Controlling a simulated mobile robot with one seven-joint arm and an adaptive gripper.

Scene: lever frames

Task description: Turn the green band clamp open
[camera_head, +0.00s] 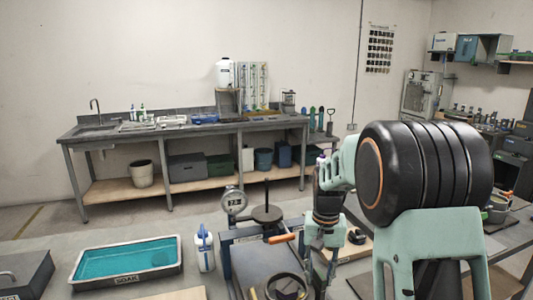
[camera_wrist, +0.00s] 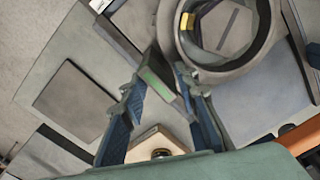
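A grey lever with a green band (camera_wrist: 156,82) shows in the wrist view, beside a dark round ring (camera_wrist: 264,40) with a yellow tab (camera_wrist: 187,21). I take the green-banded lever to be the clamp's handle. My gripper (camera_wrist: 161,88) has its two blue fingers apart, with the lever between or just beyond the fingertips. I cannot tell whether either finger touches it. In the head view my gripper (camera_head: 322,268) points down beside a round ring (camera_head: 268,287) on the bench. The green band cannot be made out there.
A dial gauge (camera_head: 234,202) and a dark handwheel (camera_head: 267,214) stand behind the ring. An orange handle (camera_head: 281,238) juts out near my gripper. A white bottle (camera_head: 204,250) and a teal soak tray (camera_head: 125,261) are to the left.

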